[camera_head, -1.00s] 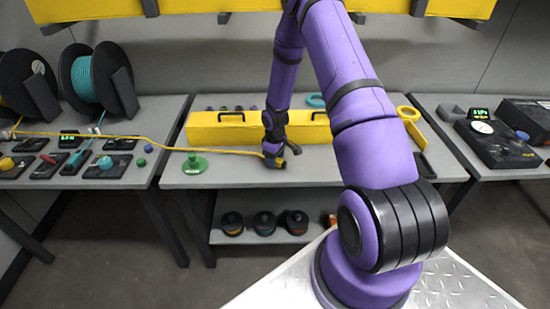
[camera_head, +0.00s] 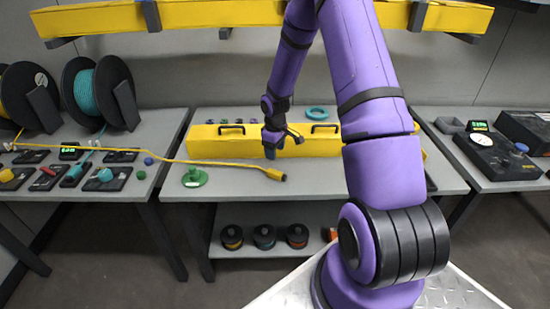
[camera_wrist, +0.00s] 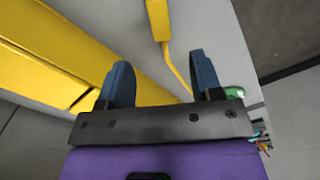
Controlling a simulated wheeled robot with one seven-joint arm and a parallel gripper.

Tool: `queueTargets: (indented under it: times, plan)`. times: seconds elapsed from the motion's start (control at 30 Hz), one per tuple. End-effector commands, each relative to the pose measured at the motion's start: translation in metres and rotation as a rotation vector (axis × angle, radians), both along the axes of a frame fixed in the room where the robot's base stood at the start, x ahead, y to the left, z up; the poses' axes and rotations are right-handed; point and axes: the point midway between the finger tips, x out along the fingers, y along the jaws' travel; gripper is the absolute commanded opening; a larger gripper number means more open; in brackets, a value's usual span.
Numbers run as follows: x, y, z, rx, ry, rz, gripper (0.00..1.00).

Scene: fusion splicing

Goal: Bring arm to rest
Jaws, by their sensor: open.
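My gripper (camera_head: 271,147) hangs above the middle table, in front of the long yellow case, at the end of my purple arm. In the wrist view its two blue fingers (camera_wrist: 160,82) stand wide apart with nothing between them. A yellow cable (camera_head: 225,165) runs from the left bench onto the middle table. Part of the yellow cable also shows in the wrist view (camera_wrist: 177,68).
The long yellow case (camera_head: 225,148) stands on the middle table (camera_head: 330,180). A green stand (camera_head: 194,178) is at its left. Dark and teal reels (camera_head: 88,90) are on the left bench. Instruments (camera_head: 495,155) fill the right bench. A yellow beam (camera_head: 200,15) spans overhead.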

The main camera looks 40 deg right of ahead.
Motion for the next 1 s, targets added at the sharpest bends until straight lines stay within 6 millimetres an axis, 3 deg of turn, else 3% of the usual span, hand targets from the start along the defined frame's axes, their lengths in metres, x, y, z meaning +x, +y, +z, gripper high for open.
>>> queueTargets:
  times: [0.33,0.43,0.73,1.0]
  plan:
    - [0.0,0.0,0.009,-0.002,-0.002,-0.001,0.59]
    - [0.001,0.003,0.023,-0.013,-0.01,-0.006,0.59]
    - [-0.011,0.028,0.123,-0.075,-0.068,-0.065,0.59]
    - [-0.041,0.059,0.211,-0.109,-0.137,-0.134,0.59]
